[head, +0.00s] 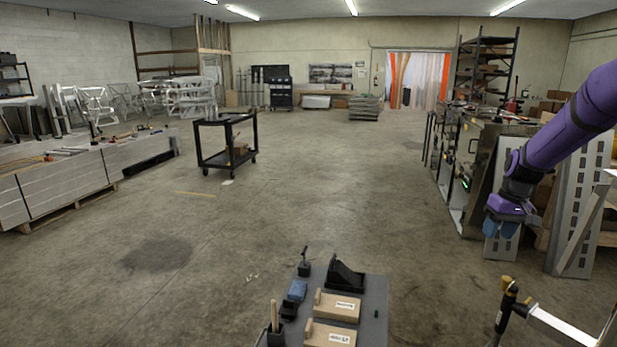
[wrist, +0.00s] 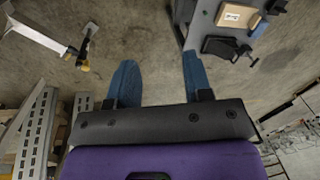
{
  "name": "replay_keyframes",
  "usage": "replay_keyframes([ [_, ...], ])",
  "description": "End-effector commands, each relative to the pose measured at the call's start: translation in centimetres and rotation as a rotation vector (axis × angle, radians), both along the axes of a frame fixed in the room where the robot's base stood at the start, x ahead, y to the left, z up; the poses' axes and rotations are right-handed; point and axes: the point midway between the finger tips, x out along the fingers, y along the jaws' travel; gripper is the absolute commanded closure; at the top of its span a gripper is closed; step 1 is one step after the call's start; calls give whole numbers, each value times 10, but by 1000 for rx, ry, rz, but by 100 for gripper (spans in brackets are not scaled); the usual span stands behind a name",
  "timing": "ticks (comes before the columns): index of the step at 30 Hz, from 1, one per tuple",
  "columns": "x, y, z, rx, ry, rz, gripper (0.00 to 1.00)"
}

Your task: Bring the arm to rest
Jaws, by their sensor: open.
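My purple arm reaches in from the right edge of the head view. My gripper (head: 502,229) hangs at its end, pointing down, in front of the metal panels on the right. In the wrist view my gripper (wrist: 158,82) shows two blue fingers spread wide apart. Bare concrete floor shows between them and nothing is held.
A grey worktop (head: 373,300) with wooden boxes (head: 338,306) stands at the bottom centre. A clamp on a metal bar (head: 507,305) is at the lower right. Perforated metal panels (head: 577,215) lean on the right. A black cart (head: 226,142) stands farther back. The central floor is clear.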

Motion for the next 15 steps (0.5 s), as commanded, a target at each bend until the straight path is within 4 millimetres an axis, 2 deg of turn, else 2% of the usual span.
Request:
replay_keyframes([
  [1, -7, 13, 20, -20, -12, 7, 54],
  [6, -33, 51, 71, -72, -45, 10, 54],
  [15, -97, 113, 145, -140, -122, 4, 54],
])
